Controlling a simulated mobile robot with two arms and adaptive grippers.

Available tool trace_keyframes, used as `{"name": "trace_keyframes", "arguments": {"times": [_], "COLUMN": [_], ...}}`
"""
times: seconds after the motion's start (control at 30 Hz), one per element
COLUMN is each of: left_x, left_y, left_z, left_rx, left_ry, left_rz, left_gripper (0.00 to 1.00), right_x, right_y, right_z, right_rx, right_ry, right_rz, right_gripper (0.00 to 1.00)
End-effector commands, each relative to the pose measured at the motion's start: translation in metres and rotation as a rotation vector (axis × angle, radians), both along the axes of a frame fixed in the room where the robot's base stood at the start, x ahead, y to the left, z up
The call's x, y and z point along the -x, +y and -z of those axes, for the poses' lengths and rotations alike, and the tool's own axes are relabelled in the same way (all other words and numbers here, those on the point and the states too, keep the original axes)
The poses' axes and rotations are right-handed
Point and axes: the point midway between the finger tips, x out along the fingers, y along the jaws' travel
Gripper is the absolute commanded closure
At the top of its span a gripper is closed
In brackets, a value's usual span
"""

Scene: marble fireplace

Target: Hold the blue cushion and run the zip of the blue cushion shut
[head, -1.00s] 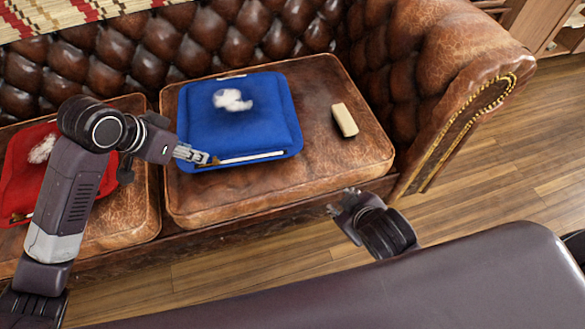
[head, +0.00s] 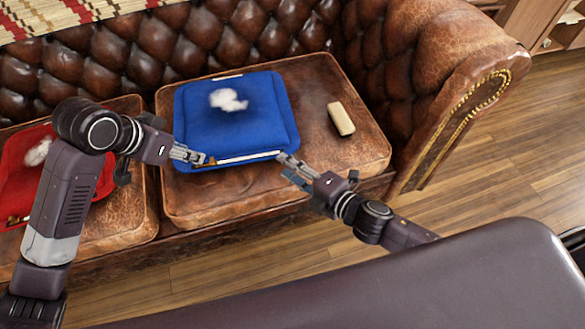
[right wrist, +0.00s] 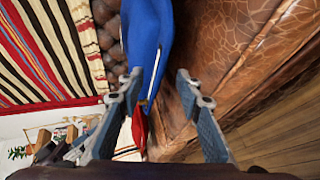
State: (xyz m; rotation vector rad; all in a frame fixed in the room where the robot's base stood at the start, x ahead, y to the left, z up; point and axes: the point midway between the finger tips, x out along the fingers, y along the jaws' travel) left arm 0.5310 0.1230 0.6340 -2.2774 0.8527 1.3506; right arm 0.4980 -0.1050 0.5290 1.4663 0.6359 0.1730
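The blue cushion (head: 240,130) lies on the brown leather sofa seat, with a white tuft (head: 228,100) on top. Its zip (head: 250,157) shows as a pale line along the near edge, with a brassy bit at its left end. My left gripper (head: 206,159) is at the near left corner by that end, its fingers closed on the cushion edge; the fingertips are small here. My right gripper (head: 284,168) is open and empty, just off the near right corner. In the right wrist view the blue cushion (right wrist: 147,35) shows ahead, between the parted fingers (right wrist: 158,88).
A red cushion (head: 70,160) lies on the left seat, partly behind my left arm. A cream block (head: 341,118) lies right of the blue cushion. The sofa arm (head: 450,90) rises at the right. Bare seat leather lies in front.

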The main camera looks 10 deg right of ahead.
Motion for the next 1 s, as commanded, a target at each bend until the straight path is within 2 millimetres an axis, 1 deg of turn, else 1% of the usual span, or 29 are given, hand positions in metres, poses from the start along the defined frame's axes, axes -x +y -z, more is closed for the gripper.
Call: {"name": "trace_keyframes", "arguments": {"times": [0.2,0.4,0.53,0.8,0.87,1.0], "left_x": [0.0,0.0,0.0,0.0,0.0,0.0], "left_y": [0.0,0.0,0.0,0.0,0.0,0.0], "left_z": [0.0,0.0,0.0,0.0,0.0,0.0], "left_rx": [0.0,0.0,0.0,0.0,0.0,0.0], "left_ry": [0.0,0.0,0.0,0.0,0.0,0.0], "left_rz": [0.0,0.0,0.0,0.0,0.0,0.0], "left_gripper": [0.71,0.71,0.71,0.71,0.71,0.71], "right_x": [-0.029,-0.048,-0.053,-0.054,-0.054,-0.054], "right_y": [0.016,0.027,0.031,0.032,0.032,0.032], "right_z": [0.008,0.016,0.019,0.019,0.019,0.019], "right_rx": [-0.003,-0.003,-0.004,-0.003,-0.003,-0.003], "right_ry": [-0.002,0.001,0.002,0.003,0.003,0.003], "right_rz": [0.003,0.004,0.003,0.003,0.003,0.003], "right_gripper": [0.67,0.67,0.67,0.67,0.73,0.88]}}
